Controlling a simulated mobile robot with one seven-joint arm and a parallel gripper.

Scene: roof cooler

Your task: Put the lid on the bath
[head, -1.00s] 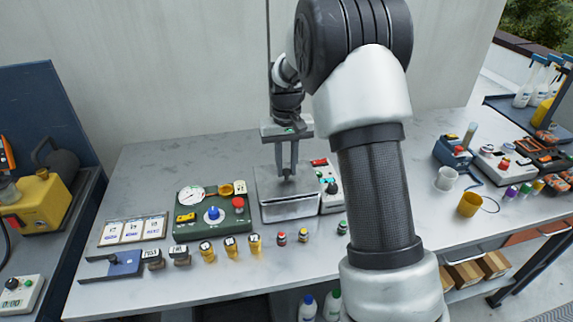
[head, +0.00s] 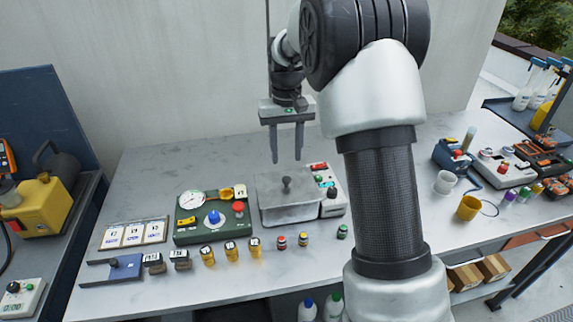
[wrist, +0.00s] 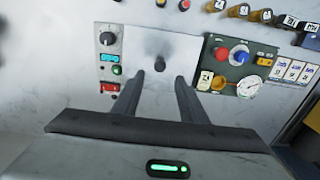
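The bath (head: 291,216) is a grey metal box in the middle of the bench. Its flat metal lid (head: 268,190) lies over its top, with a dark knob (head: 286,184) upright in the middle. The lid also shows in the wrist view (wrist: 185,50), with the knob (wrist: 160,63) beyond the fingertips. My gripper (head: 287,158) is open and empty, above and slightly behind the lid, apart from the knob. The wrist view shows its two fingers (wrist: 160,80) spread apart with nothing between them. The inside of the bath is hidden by the lid.
A control panel (head: 332,201) adjoins the bath's right side. A green instrument box (head: 190,233) stands to its left. Small capped vials (head: 230,250) line the front. A white cup (head: 444,183) and a yellow cup (head: 468,208) stand right. The bench behind the bath is clear.

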